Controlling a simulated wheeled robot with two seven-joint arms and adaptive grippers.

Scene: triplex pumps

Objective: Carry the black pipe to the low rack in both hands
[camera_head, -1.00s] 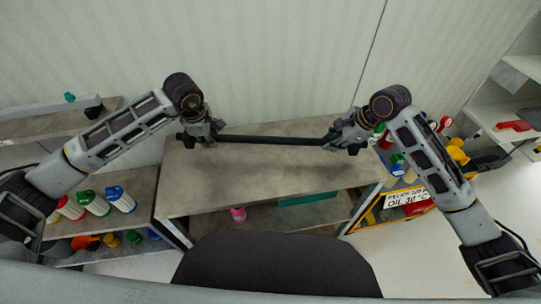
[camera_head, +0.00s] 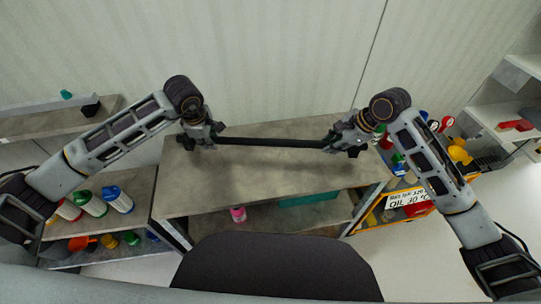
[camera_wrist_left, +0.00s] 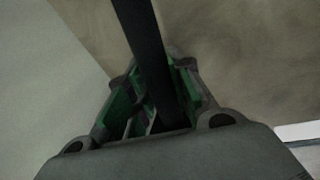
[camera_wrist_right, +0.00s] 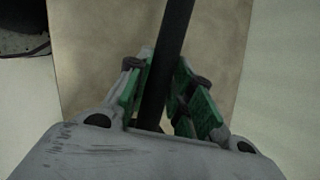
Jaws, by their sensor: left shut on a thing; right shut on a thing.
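The black pipe (camera_head: 270,142) is a long thin bar, held level between my two grippers over the table top in the head view. My left gripper (camera_head: 212,136) is shut on its left end, and my right gripper (camera_head: 335,142) is shut on its right end. In the left wrist view the pipe (camera_wrist_left: 150,50) runs between the green-padded fingers. In the right wrist view the pipe (camera_wrist_right: 168,65) also passes between the fingers. The exact gap between pipe and table top cannot be told. I cannot tell which shelf is the low rack.
The grey table (camera_head: 270,180) has a bare top and a lower shelf with a pink item (camera_head: 238,214) and a teal box (camera_head: 308,199). A shelf (camera_head: 140,185) with coloured bottles stands left. An orange-framed crate (camera_head: 395,211) stands right. A wall is behind.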

